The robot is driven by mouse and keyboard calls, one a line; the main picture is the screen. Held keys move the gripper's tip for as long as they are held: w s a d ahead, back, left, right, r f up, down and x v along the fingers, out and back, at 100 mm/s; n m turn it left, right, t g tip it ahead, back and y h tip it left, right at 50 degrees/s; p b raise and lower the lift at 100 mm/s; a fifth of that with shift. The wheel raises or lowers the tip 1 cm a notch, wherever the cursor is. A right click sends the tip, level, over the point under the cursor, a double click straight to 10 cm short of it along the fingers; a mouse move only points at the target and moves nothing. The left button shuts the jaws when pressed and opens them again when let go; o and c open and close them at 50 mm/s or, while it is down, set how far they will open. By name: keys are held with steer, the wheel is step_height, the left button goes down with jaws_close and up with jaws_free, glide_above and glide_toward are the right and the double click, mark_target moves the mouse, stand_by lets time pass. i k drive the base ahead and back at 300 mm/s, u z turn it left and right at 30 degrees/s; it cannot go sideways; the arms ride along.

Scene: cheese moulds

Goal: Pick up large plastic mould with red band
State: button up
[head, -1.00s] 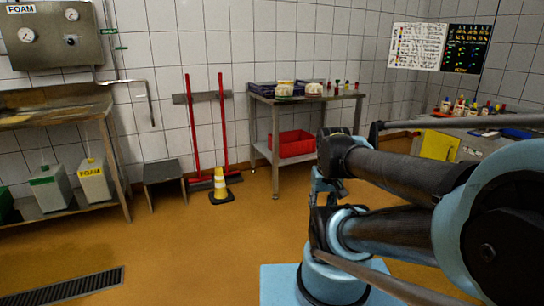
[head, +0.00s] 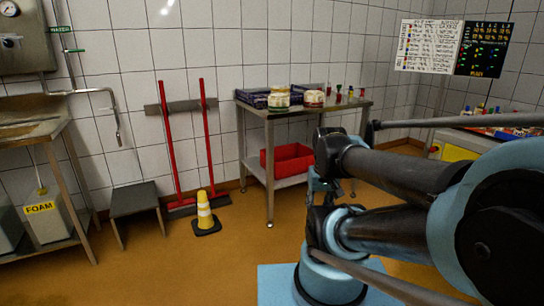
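Two pale round moulds stand on the steel table (head: 285,112) by the back wall. The left mould (head: 279,98) shows a yellowish top and a greenish lower band. The right mould (head: 314,97) seems to have a reddish band, but it is small and I cannot be sure. Both are well away from my arm, which fills the right of the view. My gripper cannot be made out in this view.
Blue crates and small red-topped items stand on the same table, with a red bin (head: 291,160) on its lower shelf. A yellow cone (head: 205,214), a grey stool (head: 135,199) and red-handled brooms stand left of it. The orange floor (head: 190,268) in front is clear.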

mark_target(312, 97)
steer(key=z, duration=0.2)
steer(key=i, duration=1.5)
steer(key=z, duration=0.2)
